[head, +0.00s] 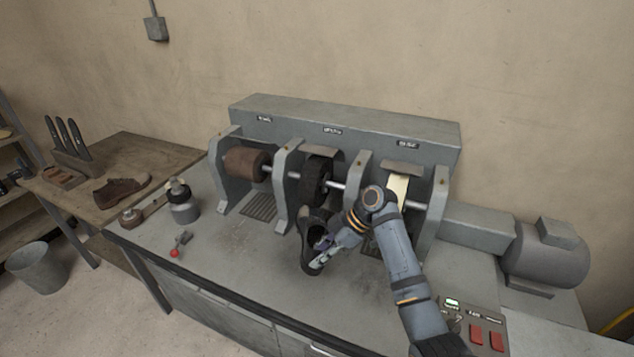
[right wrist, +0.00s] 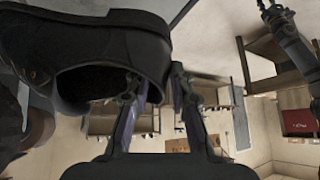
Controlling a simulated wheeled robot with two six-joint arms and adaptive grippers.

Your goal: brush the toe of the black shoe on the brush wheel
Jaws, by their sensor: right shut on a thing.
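The black shoe (head: 309,252) is held above the bench, toe up towards the machine and its opening facing me. My right gripper (head: 321,254) is shut on the shoe's side near the opening. In the right wrist view the shoe (right wrist: 85,50) fills the upper left, and the gripper's fingers (right wrist: 160,88) are at its rim. The dark brush wheel (head: 314,178) sits on the machine's shaft, just beyond the toe. I cannot tell whether toe and wheel touch. A dark arm part, likely my left arm, shows at the wrist view's upper right; its jaws are unclear.
A brown roller (head: 245,163) is left of the brush wheel and a pale belt (head: 397,188) is right of it, between grey upright plates. A brown shoe (head: 117,191) lies on the wooden table.

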